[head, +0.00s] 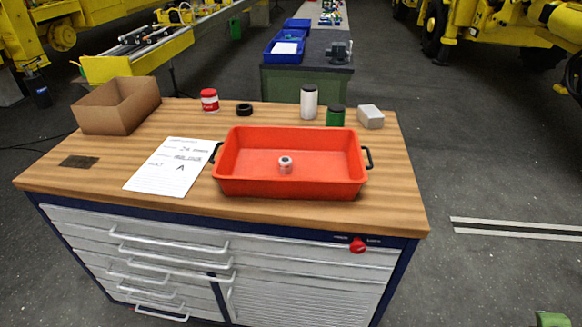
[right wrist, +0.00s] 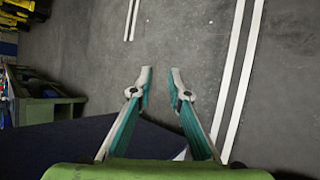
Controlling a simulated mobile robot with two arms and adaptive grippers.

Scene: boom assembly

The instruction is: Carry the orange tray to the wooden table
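The orange tray (head: 290,188) stands on the wooden table (head: 100,190), a wooden-topped drawer cabinet, near its front edge right of the middle. It has a dark handle on its left end (head: 215,152) and another on its right end (head: 368,158). A small whitish cylindrical part (head: 286,165) is inside the tray. My right gripper (right wrist: 162,76) is open and empty above the grey floor in the right wrist view; the tray does not show there. My left gripper is in neither view.
A cardboard box (head: 116,106), paper sheet (head: 172,167), red-lidded jar (head: 209,100), black ring (head: 244,109), white bottle (head: 309,102), green can (head: 335,116) and light block (head: 370,116) are on the tabletop. A green bench (head: 305,82) with blue bins stands behind. Floor at right is open.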

